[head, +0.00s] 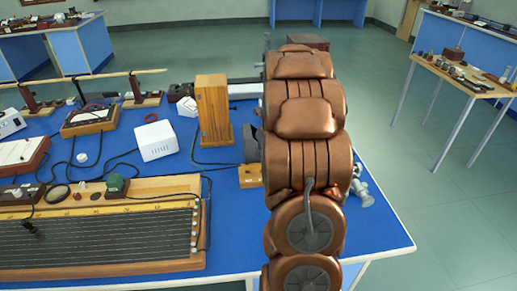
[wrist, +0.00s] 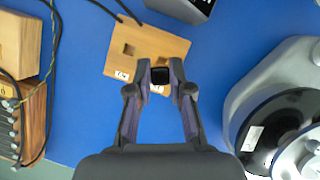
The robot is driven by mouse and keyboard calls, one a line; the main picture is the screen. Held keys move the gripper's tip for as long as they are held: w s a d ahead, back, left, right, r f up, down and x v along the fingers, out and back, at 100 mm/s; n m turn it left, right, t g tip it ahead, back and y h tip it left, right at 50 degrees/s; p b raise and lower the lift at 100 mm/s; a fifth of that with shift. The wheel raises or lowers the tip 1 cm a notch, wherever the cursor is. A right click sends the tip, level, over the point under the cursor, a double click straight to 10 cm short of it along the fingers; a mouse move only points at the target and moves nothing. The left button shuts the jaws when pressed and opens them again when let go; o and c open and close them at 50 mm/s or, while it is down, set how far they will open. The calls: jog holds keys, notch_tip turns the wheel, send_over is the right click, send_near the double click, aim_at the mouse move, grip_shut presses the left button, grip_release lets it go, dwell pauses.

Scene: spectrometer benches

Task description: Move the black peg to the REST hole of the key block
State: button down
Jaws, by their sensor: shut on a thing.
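The key block (wrist: 142,37) is a light wooden block on the blue bench top in the wrist view. My gripper (wrist: 160,75) is shut on the black peg (wrist: 161,74), whose dark square top shows between the fingertips, over the block's near right part. Whether the peg sits in a hole or above it, I cannot tell; the fingers hide that spot. In the head view the block (head: 249,177) shows beside my arm, which hides its right part.
A large grey-white round instrument (wrist: 282,115) stands close on the right in the wrist view. A wooden box (wrist: 18,42) and black cables lie at left. In the head view, a tall wooden box (head: 213,110) and a white box (head: 155,140) stand left of my arm.

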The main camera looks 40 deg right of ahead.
aim_at(261, 169)
jog(key=shift+s+f, duration=0.1)
jog(key=shift+f, duration=0.15)
jog(key=shift+f+b, duration=1.95)
jog(key=shift+b, duration=0.1)
jog(key=shift+f, duration=1.1)
jog(key=c, duration=1)
grip_release()
jog(key=shift+r, duration=0.1)
jog(key=v, duration=1.1)
jog(key=shift+s+r, duration=0.25)
jog(key=shift+r, duration=0.1)
